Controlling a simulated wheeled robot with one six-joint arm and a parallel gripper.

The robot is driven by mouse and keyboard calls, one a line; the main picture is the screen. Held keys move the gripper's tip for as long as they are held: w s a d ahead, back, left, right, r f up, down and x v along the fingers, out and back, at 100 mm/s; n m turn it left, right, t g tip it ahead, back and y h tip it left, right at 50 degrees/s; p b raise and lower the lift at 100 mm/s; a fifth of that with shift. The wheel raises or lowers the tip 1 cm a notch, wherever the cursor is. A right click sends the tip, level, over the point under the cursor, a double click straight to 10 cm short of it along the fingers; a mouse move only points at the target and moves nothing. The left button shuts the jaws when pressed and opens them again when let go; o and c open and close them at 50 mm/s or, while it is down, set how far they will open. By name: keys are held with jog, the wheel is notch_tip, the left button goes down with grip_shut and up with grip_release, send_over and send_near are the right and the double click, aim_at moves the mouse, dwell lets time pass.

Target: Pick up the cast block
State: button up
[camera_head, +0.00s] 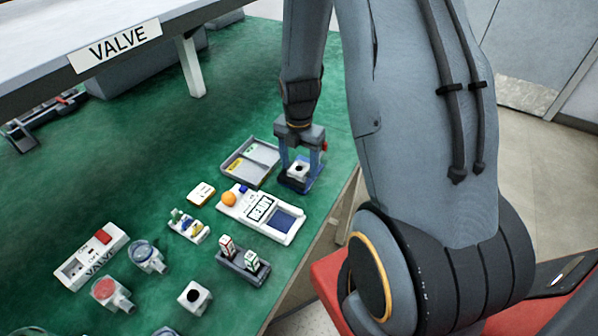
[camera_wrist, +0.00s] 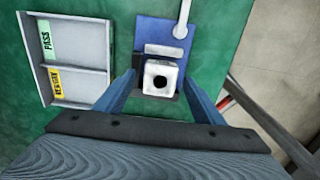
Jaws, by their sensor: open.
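A pale cast block (camera_head: 298,168) with a dark round hole sits on a small blue stand (camera_head: 287,184) near the right edge of the green mat. In the wrist view the block (camera_wrist: 152,67) is in the middle, with its hole facing the camera, on the blue stand (camera_wrist: 160,30). My gripper (camera_head: 300,176) is open and points down over the block. In the wrist view its blue fingers (camera_wrist: 160,85) are on either side of the block, with gaps between. A second, similar block (camera_head: 194,297) with a hole stands at the front of the mat.
A white READY device (camera_head: 262,214) is in front. Several pump parts stand further left. A raised shelf labelled VALVE (camera_head: 115,45) is at the back left.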

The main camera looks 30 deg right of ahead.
jog(key=c, duration=1.4)
jog(key=shift+r, duration=0.1)
